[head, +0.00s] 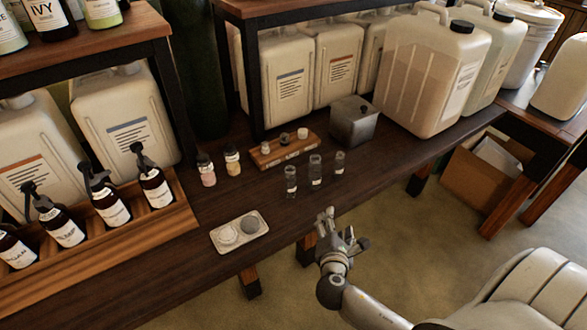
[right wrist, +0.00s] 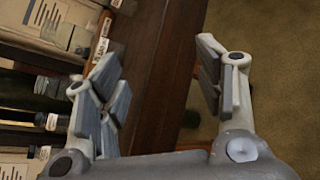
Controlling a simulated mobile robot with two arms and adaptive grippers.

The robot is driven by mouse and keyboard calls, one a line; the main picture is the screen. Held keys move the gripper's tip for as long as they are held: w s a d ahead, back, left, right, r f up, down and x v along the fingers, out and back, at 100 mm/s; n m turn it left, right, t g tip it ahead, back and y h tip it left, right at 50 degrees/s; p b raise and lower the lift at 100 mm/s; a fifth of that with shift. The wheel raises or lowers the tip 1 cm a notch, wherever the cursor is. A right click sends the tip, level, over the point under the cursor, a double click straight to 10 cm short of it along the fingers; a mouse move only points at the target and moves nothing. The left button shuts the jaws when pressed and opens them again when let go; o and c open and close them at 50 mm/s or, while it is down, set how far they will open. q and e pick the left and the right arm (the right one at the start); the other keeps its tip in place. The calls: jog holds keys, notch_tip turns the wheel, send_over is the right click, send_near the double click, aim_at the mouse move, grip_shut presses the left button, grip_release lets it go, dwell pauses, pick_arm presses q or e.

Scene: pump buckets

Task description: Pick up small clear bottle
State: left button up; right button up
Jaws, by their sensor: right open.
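Three small clear bottles stand upright on the dark wooden table near its front edge in the head view: a left one (head: 291,181), a middle one (head: 315,171) and a right one (head: 339,162). Which one the task means, I cannot tell. My right gripper (head: 338,222) is just off the table's front edge, apart from the bottles and on the near side of them. In the right wrist view my right gripper (right wrist: 165,80) has its fingers spread with nothing between them. My left gripper is not in view.
A white tray (head: 213,237) with two round compartments lies at front left. Two small jars (head: 207,170), a wooden stand (head: 267,159) and a grey box (head: 354,125) are behind. A rack (head: 180,216) of pump bottles is at left; large jugs (head: 435,70) stand behind.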

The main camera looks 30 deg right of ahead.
notch_tip(320, 180, up, 3)
jog(key=w+n+t, duration=0.2)
jog(key=n, duration=0.1)
jog(key=n+t+y, duration=0.2)
jog(key=n+t, duration=0.1)
jog(key=n, duration=0.5)
send_near(315, 179)
jog(key=shift+x, duration=0.85)
jog(key=shift+n, duration=0.3)
jog(key=x, duration=1)
jog(key=shift+w+d+f, duration=0.1)
jog(key=shift+w+d, duration=0.05)
jog(key=shift+w, duration=0.1)
jog(key=shift+s, duration=0.1)
jog(key=shift+c, duration=0.3)
jog(key=c, duration=1.1)
